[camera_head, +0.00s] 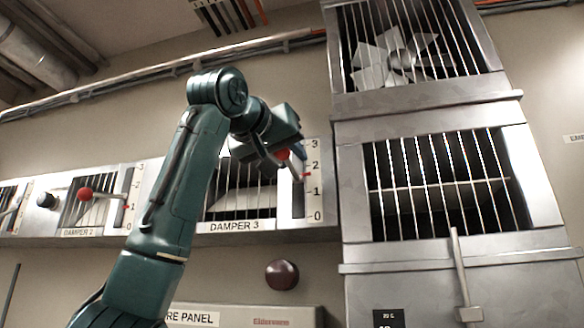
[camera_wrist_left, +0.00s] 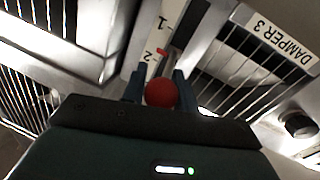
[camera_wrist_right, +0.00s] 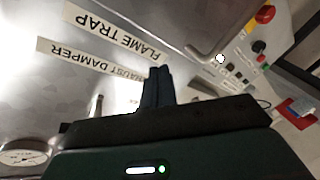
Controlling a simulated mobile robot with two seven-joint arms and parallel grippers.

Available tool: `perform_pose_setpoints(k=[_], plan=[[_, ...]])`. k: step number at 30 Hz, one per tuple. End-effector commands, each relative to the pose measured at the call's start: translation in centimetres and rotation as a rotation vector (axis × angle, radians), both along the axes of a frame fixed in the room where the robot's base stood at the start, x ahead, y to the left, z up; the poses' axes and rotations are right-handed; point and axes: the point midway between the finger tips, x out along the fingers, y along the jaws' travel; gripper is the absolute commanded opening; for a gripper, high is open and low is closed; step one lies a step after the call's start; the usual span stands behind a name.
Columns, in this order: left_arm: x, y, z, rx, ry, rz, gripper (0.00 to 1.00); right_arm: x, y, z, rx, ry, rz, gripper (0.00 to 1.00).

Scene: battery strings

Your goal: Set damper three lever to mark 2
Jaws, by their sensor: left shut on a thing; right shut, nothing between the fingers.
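The damper 3 unit, with its label (camera_head: 234,226), is on the wall left of the metal cabinet. Its lever ends in a red knob (camera_head: 283,154). The knob also shows in the left wrist view (camera_wrist_left: 161,93). My left gripper (camera_head: 287,150) is shut on the knob, one finger on each side of it. The number scale (camera_head: 316,180) runs from 0 at the bottom to 3 at the top. A small red pointer (camera_wrist_left: 161,54) stands beside the 2. The lever's shaft is mostly hidden. My right gripper (camera_wrist_right: 158,88) is shut and empty.
The damper 2 unit, with its red lever knob (camera_head: 85,194), is to the left. The barred metal cabinet (camera_head: 352,200) with a handle (camera_head: 460,275) stands close on the right. The right wrist view shows a panel with a flame trap label (camera_wrist_right: 110,32) and a gauge (camera_wrist_right: 22,157).

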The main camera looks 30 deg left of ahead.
Motion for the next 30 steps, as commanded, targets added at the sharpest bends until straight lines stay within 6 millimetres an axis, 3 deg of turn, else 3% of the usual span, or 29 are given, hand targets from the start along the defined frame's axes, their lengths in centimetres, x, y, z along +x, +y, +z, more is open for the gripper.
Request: perform_pose_setpoints(k=[1,3,6,8,20,30], plan=[[-0.4,-0.1,0.7,0.001,-0.023,-0.007,0.00,0.2,2.7,4.0,0.012,-0.080,0.052,0.00],[-0.4,-0.2,0.7,0.001,-0.023,-0.007,0.00,-0.3,6.2,8.8,0.020,-0.181,0.125,0.00],[-0.4,-0.1,0.6,0.001,-0.022,-0.007,0.00,-1.2,9.7,14.5,-0.036,-0.339,0.198,0.00],[-0.4,-0.1,0.6,0.001,-0.022,-0.007,0.00,-1.3,10.9,17.1,-0.119,-0.443,0.214,0.00],[-0.4,-0.1,0.6,0.001,-0.022,-0.007,0.00,-0.6,13.3,32.6,-0.946,-1.158,0.032,0.00],[-0.3,-0.1,0.6,0.001,-0.022,-0.007,0.00,-4.1,13.6,46.5,-1.698,-1.604,-0.381,0.00]])
